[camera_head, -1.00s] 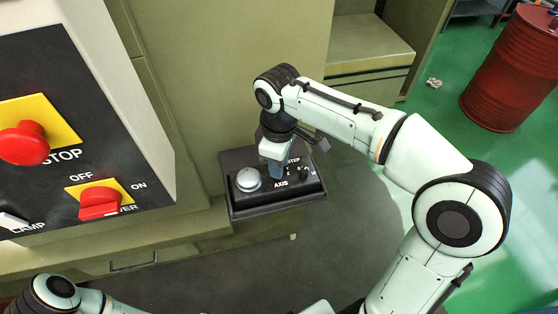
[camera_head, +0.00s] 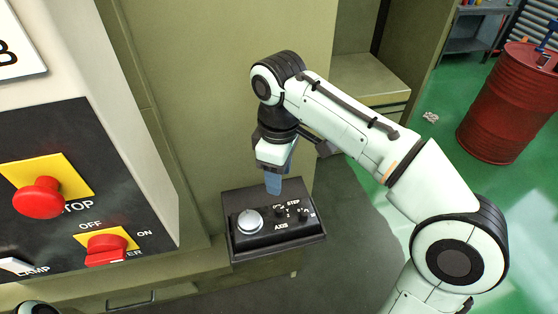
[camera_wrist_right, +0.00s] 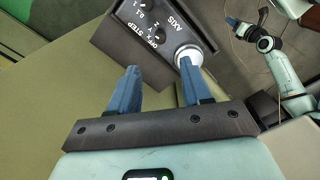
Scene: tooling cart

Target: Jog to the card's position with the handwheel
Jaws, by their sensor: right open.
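The handwheel box (camera_head: 298,240) is a black pendant with a silver round wheel (camera_head: 249,221), small black selector knobs (camera_head: 279,211) and the words AXIS and STEP. It sits on a dark tray at the front of the machine. My right gripper (camera_head: 273,186) is above the box, pointing down, open and empty. In the right wrist view the two blue fingers (camera_wrist_right: 158,90) stand apart, with the silver wheel (camera_wrist_right: 188,54) beyond the right-hand finger. No position card can be made out. My left arm shows only at the bottom left edge; its gripper is out of view.
A control panel with a red stop button (camera_head: 39,198) and a red OFF/ON switch (camera_head: 106,248) stands at the left. A red drum (camera_head: 507,105) is at the back right.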

